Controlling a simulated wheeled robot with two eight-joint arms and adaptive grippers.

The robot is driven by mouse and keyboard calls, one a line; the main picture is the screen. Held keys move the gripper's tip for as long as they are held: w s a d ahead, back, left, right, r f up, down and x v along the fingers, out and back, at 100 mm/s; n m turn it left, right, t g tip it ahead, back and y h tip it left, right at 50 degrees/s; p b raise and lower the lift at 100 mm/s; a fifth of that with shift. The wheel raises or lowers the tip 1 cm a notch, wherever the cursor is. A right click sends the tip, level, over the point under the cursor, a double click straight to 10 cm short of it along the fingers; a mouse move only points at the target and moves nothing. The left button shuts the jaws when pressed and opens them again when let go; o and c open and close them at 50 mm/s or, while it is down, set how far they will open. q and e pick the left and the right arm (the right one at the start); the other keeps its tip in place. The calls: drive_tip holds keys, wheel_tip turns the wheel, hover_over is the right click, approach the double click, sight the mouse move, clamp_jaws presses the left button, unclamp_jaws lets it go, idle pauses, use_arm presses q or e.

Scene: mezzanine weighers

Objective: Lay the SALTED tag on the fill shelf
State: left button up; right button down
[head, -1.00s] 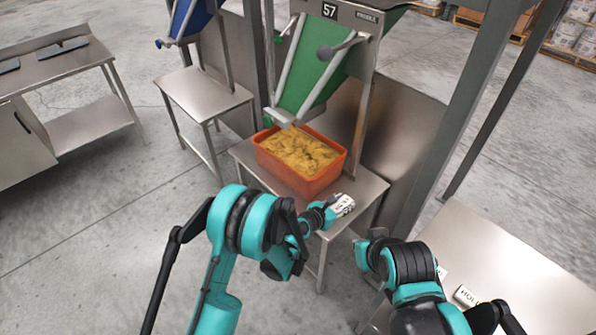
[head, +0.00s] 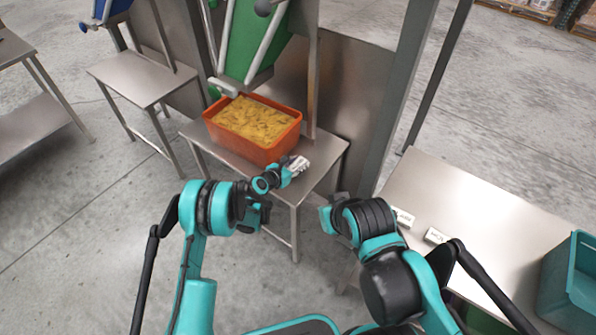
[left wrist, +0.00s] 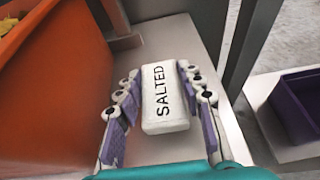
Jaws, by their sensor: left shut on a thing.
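The SALTED tag (left wrist: 165,97) is a small white block with black lettering. It sits between the purple-padded fingers of my left gripper (left wrist: 163,105), which is shut on it. In the head view the tag (head: 300,164) and the left gripper (head: 292,170) are over the right front part of the steel fill shelf (head: 323,158), to the right of the orange crate. The bare shelf top (left wrist: 185,38) shows behind the tag in the left wrist view. I cannot tell whether the tag touches it. My right gripper (head: 330,214) is near the right table's edge, its fingers unclear.
The orange crate (head: 268,154) of yellow food fills the shelf's left part, beneath the green chute (head: 250,40). A steel post (head: 400,100) stands at right. The right table (head: 480,205) holds two white tags (head: 403,217) and a teal bin (head: 570,285). A purple bin (left wrist: 292,105) shows lower right.

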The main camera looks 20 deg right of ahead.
use_arm(q)
wheel_tip(320, 180, down, 4)
drive_tip(key=shift+r+b, duration=0.15)
drive_tip(key=shift+b, duration=0.6)
drive_tip(key=shift+r, duration=0.15)
drive_tip(key=o, duration=1)
